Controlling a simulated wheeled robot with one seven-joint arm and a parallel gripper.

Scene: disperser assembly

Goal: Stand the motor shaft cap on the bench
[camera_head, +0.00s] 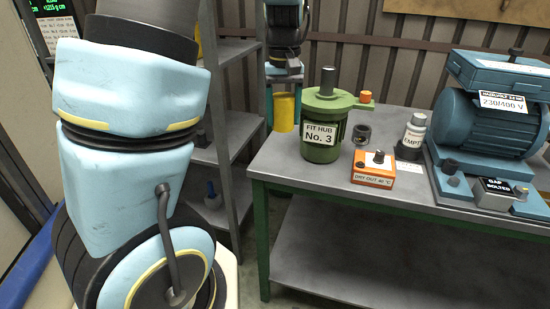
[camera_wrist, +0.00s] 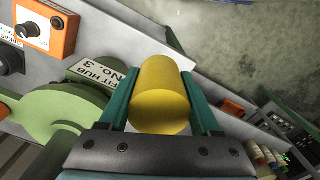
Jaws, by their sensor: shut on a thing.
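The motor shaft cap (camera_head: 284,114), a plain yellow cylinder, hangs upright in my gripper (camera_head: 284,98) at the left end of the bench (camera_head: 290,160). The cap's height relative to the bench top is hard to tell.
The green housing (camera_head: 322,147) labelled "FIT HUB No. 3" stands closest to the cap. An orange box (camera_head: 373,172), a dark ring (camera_head: 361,134), a small jar (camera_head: 414,132) and a blue motor (camera_head: 485,122) stand farther right. Grey shelving (camera_head: 228,150) stands left. The bench's front-left corner is bare.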

